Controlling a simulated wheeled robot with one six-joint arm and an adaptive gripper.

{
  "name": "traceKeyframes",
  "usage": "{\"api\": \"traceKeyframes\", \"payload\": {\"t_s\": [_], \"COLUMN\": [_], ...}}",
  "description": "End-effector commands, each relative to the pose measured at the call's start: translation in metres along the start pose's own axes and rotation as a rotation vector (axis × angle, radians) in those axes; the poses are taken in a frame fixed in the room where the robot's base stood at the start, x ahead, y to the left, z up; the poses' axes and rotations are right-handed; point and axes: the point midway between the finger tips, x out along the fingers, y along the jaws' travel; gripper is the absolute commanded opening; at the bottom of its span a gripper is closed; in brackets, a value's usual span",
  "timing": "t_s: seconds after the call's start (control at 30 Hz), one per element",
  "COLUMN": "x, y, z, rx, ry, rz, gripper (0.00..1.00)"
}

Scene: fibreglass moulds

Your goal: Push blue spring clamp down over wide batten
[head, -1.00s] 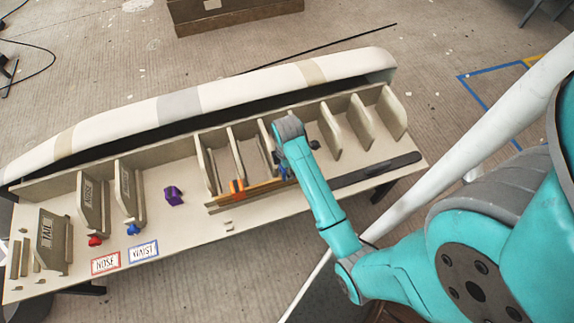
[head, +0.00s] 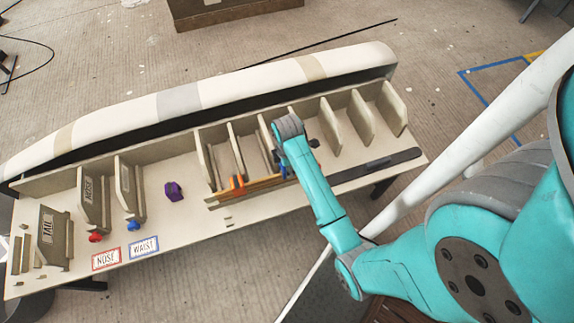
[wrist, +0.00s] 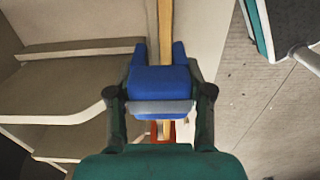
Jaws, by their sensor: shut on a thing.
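The blue spring clamp (wrist: 160,80) fills the middle of the wrist view. My gripper (wrist: 160,104) is shut on it, one finger on each side. The clamp's two prongs point up in the picture, one on each side of a wooden batten (wrist: 165,30). I cannot tell how deeply the prongs sit over it. In the head view the batten (head: 258,188) lies along the front of the bench, with an orange clamp (head: 238,186) on it. The held clamp shows only as a bit of blue (head: 284,172) beside my forearm, which hides most of the gripper.
Upright ribs (head: 333,127) stand behind the batten on the bench. A purple clamp (head: 174,191), small red (head: 95,237) and blue (head: 134,225) pieces, and NOSE (head: 106,259) and WAIST (head: 144,246) labels are to the left. A dark strip (head: 378,164) lies at right.

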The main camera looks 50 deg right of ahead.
Motion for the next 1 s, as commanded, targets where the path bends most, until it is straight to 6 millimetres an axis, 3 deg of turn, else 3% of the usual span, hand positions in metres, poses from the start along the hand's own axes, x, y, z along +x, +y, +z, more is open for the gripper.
{"api": "traceKeyframes", "payload": {"t_s": [1.0], "x": [0.022], "y": [0.0], "z": [0.0], "rx": [0.0], "ry": [0.0], "rz": [0.0], "gripper": [0.14]}}
